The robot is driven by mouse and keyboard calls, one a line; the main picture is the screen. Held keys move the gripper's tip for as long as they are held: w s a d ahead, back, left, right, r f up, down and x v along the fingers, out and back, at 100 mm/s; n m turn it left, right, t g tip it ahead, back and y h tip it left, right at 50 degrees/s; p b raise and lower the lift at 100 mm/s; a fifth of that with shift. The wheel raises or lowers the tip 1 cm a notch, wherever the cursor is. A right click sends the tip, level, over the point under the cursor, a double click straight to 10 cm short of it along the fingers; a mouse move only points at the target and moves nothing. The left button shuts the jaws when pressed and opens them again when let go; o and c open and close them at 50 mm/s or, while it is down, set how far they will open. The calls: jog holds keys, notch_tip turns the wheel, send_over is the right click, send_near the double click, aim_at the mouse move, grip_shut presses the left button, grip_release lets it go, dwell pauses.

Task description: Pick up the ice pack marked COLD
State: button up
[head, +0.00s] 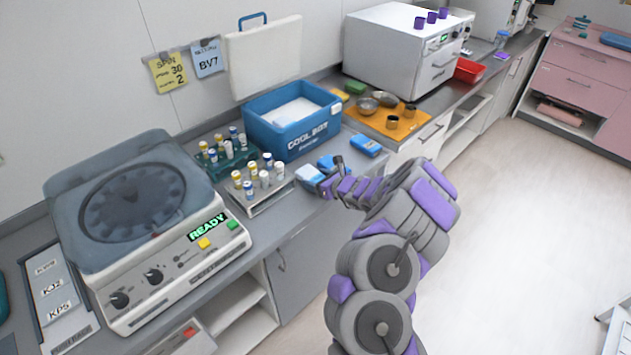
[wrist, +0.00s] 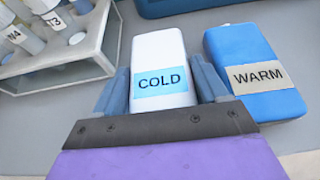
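The ice pack marked COLD (wrist: 160,55) is white with a light blue label and lies on the counter. In the head view the white pack (head: 308,174) is near the counter's front edge, partly hidden by my gripper (head: 329,184). In the wrist view the fingers of my gripper (wrist: 163,85) are spread, one along each long side of the COLD pack. I cannot tell whether they touch it. A blue pack marked WARM (wrist: 250,75) lies just to the right of the right finger.
A blue cool box (head: 292,138) is behind. Another blue pack (head: 366,146) and an orange tray (head: 393,131) with metal bowls lie to the right. A centrifuge (head: 150,230) stands at left.

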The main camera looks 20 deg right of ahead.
jog(key=shift+a, duration=0.15)
jog(key=c, duration=0.4)
jog(key=shift+c, duration=0.2)
jog(key=shift+r, duration=0.15)
